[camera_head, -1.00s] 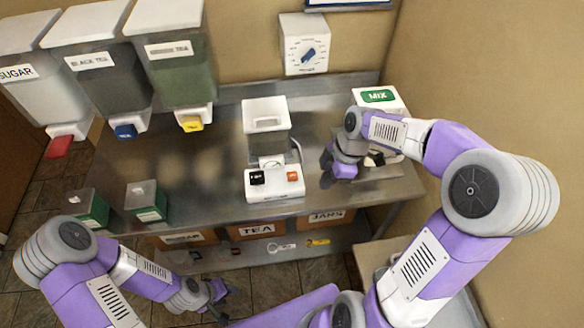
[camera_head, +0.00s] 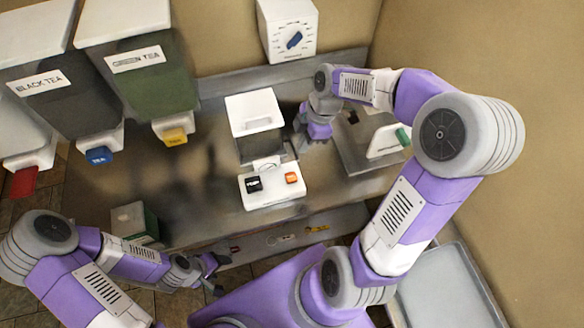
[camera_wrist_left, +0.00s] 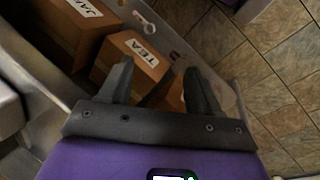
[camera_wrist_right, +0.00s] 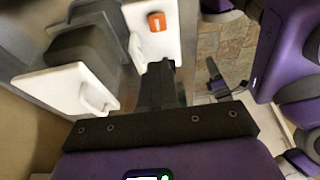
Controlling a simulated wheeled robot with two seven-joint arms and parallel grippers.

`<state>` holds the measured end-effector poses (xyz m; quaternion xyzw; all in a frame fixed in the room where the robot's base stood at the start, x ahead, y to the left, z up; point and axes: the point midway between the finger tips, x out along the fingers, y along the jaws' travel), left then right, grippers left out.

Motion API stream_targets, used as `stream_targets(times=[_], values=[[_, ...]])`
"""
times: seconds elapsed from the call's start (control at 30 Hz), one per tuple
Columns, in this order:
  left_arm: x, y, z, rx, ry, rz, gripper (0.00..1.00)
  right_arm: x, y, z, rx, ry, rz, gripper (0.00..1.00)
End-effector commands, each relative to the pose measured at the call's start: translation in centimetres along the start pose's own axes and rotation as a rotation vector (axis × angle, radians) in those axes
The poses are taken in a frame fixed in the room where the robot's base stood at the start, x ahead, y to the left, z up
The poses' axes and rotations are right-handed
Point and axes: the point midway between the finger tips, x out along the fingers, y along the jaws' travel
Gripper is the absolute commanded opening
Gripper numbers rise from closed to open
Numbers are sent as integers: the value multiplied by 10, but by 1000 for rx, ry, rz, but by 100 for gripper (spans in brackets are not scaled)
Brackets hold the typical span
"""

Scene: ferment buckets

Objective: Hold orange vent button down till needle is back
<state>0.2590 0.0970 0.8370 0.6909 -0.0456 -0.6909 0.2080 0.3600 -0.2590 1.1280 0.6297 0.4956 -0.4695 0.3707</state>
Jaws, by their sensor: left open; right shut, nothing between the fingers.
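The orange vent button (camera_head: 291,178) sits at the right of the white front base (camera_head: 272,193) of a machine on the steel counter. It also shows in the right wrist view (camera_wrist_right: 157,21). A black button (camera_head: 254,184) sits left of it. A small white face (camera_head: 266,163) stands behind the buttons; no needle can be made out. My right gripper (camera_head: 300,130) is shut and empty, beside the machine's right side, behind and apart from the orange button. In the right wrist view its closed fingers (camera_wrist_right: 157,72) point toward the base. My left gripper (camera_head: 218,272) is open and empty in front of the counter.
A grey bin with a white lid (camera_head: 251,105) rises behind the base. Tea dispensers (camera_head: 150,75) hang at the left. A white box with a blue knob (camera_head: 289,28) is on the wall. Labelled boxes (camera_wrist_left: 130,62) sit on a shelf below. The counter left of the machine is clear.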

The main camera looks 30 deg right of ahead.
Motion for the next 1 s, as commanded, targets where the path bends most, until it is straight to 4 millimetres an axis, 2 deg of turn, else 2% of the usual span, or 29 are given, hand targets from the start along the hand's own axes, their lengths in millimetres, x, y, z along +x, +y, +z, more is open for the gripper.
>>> stream_targets(times=[0.03,0.2,0.23,0.7,0.83,1.0], values=[[0,0,0,0,1,0,72,1,0,0,0,0,-1,0],[1,0,-1,0,2,0,98,14,0,0,0,0,-4,0],[2,-1,-1,0,2,0,100,19,0,0,0,0,-5,0],[10,-4,-1,0,1,0,100,114,-1,3,0,0,-6,0],[11,-4,-1,0,1,0,100,129,0,8,1,1,-3,0],[11,-4,-1,0,1,0,100,138,0,11,-1,0,-1,0]])
